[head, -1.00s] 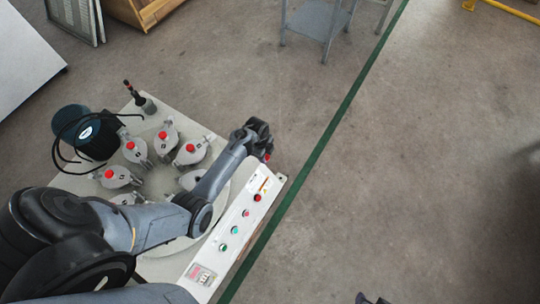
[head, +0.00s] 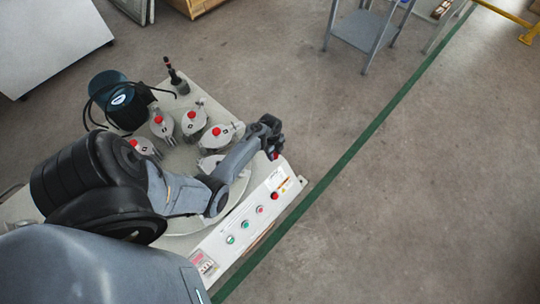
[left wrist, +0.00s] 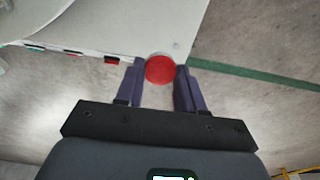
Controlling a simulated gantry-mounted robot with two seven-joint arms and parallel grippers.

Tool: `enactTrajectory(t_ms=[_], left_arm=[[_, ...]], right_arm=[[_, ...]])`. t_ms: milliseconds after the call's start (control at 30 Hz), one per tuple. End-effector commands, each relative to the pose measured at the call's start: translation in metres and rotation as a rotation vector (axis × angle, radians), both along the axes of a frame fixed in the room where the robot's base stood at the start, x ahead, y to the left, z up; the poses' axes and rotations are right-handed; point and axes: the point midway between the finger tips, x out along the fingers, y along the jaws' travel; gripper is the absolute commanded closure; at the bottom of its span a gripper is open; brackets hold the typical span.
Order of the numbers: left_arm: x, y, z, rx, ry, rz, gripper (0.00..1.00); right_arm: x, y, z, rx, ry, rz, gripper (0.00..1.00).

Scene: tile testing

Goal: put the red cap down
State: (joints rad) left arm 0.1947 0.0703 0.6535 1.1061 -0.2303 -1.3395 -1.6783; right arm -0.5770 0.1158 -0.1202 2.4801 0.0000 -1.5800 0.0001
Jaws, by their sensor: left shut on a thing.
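The red cap (left wrist: 160,69) sits between the two fingertips of my left gripper in the left wrist view. My left gripper (head: 275,152) is shut on it, and in the head view a bit of red (head: 276,155) shows at its tip. The gripper is by the far right corner of the machine's pale top (left wrist: 120,25). I cannot tell how high the cap is above the surface or floor. My right gripper is not in view.
The machine top carries several grey lidded pots with red knobs, such as one pot (head: 217,133), a blue motor (head: 122,100) and a button panel (head: 250,220). A grey metal stand (head: 365,32) is at the back. The floor right of the green line (head: 370,130) is clear.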

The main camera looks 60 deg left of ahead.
Motion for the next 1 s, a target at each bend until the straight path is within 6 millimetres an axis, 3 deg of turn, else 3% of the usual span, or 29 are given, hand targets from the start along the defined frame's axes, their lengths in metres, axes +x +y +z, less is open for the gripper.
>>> enactTrajectory(t_ms=[133,367,667,1000], left_arm=[[-0.009,0.012,-0.011,0.0,0.0,0.001,0.9],[-0.013,0.016,-0.017,-0.001,0.0,-0.001,0.9],[-0.013,0.016,-0.052,-0.001,0.0,0.0,0.9],[-0.013,0.016,-0.052,-0.001,0.0,0.0,0.9]], right_arm=[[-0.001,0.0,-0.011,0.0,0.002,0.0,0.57],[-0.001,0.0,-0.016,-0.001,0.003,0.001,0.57],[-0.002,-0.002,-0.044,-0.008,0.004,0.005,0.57],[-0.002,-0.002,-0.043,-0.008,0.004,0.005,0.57]])
